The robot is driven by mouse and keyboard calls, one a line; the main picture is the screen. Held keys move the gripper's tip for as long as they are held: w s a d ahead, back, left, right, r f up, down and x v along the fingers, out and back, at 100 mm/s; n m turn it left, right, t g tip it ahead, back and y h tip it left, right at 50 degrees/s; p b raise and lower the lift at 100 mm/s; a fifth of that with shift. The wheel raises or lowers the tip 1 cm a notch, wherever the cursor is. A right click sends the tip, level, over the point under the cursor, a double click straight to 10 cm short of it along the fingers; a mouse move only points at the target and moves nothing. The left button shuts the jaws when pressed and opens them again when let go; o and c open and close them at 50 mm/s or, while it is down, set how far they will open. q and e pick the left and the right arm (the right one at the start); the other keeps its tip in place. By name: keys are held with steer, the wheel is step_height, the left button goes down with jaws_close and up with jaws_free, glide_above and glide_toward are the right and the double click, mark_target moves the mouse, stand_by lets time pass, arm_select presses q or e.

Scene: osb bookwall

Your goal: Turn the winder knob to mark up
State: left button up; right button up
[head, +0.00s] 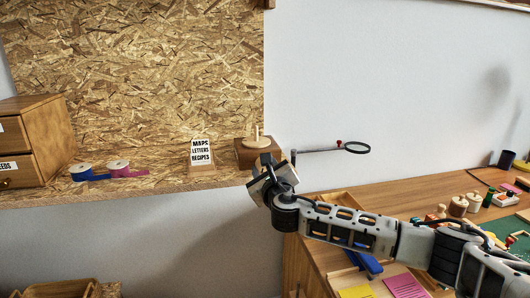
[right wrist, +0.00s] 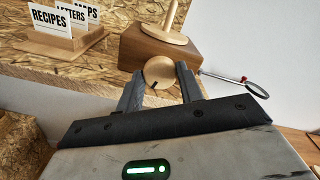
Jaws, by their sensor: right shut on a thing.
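The winder is a brown wooden box (head: 245,155) with a pale disc and upright peg on top, standing near the right end of the chipboard shelf. The box also shows in the right wrist view (right wrist: 140,48). Its round pale wooden knob (right wrist: 158,71) is on the front face. A small dark mark shows near the knob's lower edge in the right wrist view. My right gripper (right wrist: 158,76) is shut on the knob, one finger on each side. In the head view my right gripper (head: 266,162) hides the knob. My left gripper is out of view.
A card holder (head: 201,153) stands left of the winder. Ribbon spools (head: 118,168) and a drawer cabinet (head: 35,140) are further left. A magnifier (head: 357,148) on an arm sticks out to the right. A cluttered desk (head: 400,197) lies below my right arm.

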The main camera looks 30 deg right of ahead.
steer(key=shift+n+p, duration=1)
steer(key=shift+n, duration=0.1)
steer(key=o, duration=1)
steer(key=shift+f, duration=0.1)
steer(key=shift+s+a+f, duration=0.1)
